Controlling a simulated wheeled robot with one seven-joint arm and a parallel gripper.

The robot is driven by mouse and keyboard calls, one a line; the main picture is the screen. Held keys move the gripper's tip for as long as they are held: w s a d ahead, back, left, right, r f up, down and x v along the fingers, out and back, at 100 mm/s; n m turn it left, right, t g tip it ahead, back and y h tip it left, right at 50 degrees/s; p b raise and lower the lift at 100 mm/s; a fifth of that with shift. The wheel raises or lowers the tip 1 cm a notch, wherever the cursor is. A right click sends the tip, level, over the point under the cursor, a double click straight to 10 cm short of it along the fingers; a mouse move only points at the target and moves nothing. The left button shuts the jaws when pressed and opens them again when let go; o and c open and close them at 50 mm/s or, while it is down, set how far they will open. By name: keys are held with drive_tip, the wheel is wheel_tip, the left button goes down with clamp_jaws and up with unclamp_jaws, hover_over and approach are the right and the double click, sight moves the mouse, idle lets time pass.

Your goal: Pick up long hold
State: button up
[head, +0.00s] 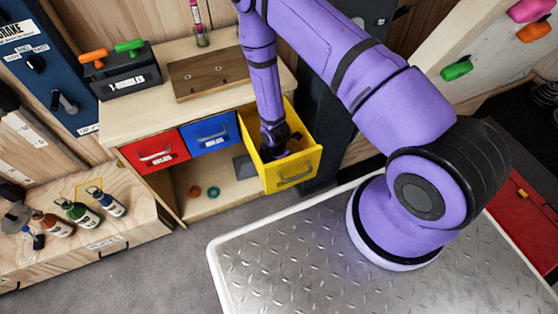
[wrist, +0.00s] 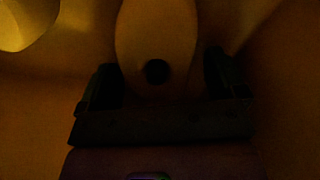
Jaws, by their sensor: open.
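In the head view my gripper (head: 277,143) reaches down into the open yellow drawer (head: 293,176), and its fingertips are hidden there. The wrist view is very dark. It shows a long, pale, rounded piece with a dark round hole, which looks like the long hold (wrist: 156,35). Its near end lies between the two dark fingers of my gripper (wrist: 162,72). The fingers are open, with a gap on each side of the hold. The hold's far end runs out of the top of the picture.
Another pale rounded piece (wrist: 24,22) lies at the upper left of the wrist view. The drawer walls surround my gripper closely. The red drawer (head: 155,150) and blue drawer (head: 210,133) beside it are shut. A wooden tray (head: 208,75) sits on the cabinet top.

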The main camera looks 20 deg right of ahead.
drive_tip(key=shift+f, duration=0.25)
drive_tip(key=c, duration=1.1)
drive_tip(key=shift+r, duration=0.2)
